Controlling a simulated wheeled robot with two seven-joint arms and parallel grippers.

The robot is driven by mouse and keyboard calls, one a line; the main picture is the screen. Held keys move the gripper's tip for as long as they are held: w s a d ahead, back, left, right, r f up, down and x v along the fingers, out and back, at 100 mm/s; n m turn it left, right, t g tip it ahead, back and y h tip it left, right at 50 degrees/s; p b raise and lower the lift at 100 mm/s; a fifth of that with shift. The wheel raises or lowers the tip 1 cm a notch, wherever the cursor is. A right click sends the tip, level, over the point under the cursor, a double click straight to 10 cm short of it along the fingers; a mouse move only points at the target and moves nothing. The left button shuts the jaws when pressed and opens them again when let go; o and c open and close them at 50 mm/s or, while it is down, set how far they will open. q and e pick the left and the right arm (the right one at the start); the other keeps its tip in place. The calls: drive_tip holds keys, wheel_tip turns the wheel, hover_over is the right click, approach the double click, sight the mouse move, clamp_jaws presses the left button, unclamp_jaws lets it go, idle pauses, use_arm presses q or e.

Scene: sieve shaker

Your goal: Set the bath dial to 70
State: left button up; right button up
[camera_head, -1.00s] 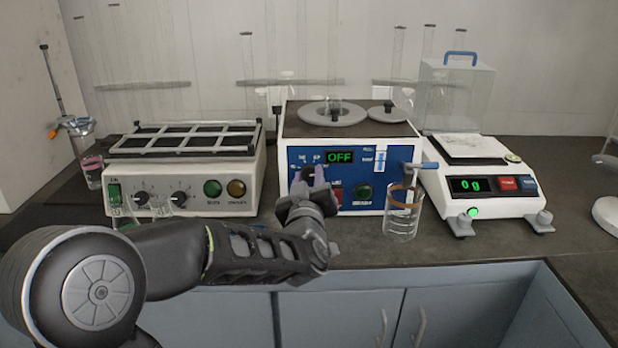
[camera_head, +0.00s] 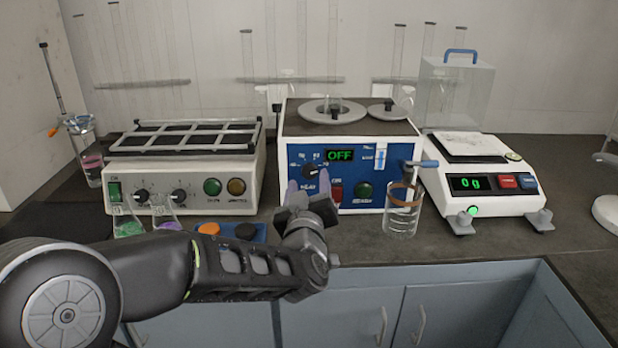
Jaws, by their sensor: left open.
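The water bath (camera_head: 372,203) stands in the middle of the bench with a blue front panel. Its green display (camera_head: 339,155) reads OFF. The black bath dial (camera_head: 315,171) is left of and below the display, with small marks around it that are too blurred to read surely. My left gripper (camera_head: 308,187) is open and empty. Its two purple-grey fingertips point up at the panel, just below the dial and apart from each other. The dial shows above them and I see no grip on it. My right gripper is not in view.
A shaker (camera_head: 183,168) with knobs stands left, with flasks (camera_head: 163,212) before it. A beaker (camera_head: 402,212) stands by the bath's right front corner. A balance (camera_head: 490,200) reading 0 g is to the right. Orange and dark round pieces lie on a blue base (camera_head: 258,228).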

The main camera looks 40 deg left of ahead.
use_arm(q)
drive_tip(key=v, duration=0.4)
drive_tip(key=shift+s+d, duration=0.15)
drive_tip(key=shift+s, duration=0.05)
idle(0.3)
